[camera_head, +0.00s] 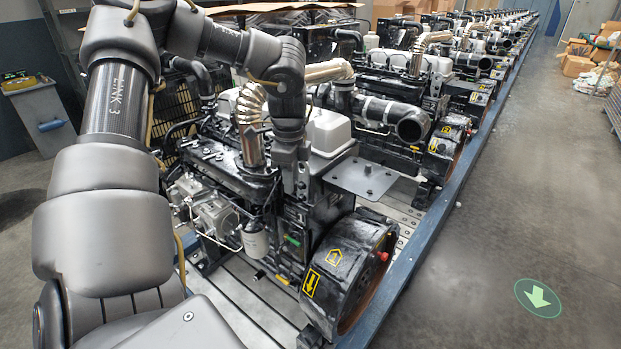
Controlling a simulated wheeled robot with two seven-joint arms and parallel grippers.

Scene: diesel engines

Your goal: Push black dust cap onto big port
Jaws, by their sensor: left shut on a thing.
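My left arm comes in from the left, arches over the nearest engine (330,215) and points down. My left gripper (297,208) is at its end, shut, low against the dark side of that engine. What it holds is dark and mostly hidden by the gripper, so the black dust cap does not show clearly. I cannot pick out the big port on this engine; my wrist and gripper cover that area. I cannot tell whether cap and port touch. My right gripper is out of view.
The flywheel housing (352,262) with yellow labels is below. The second engine's black elbow pipe (385,113) is close behind. The floor aisle (520,190) at right is clear.

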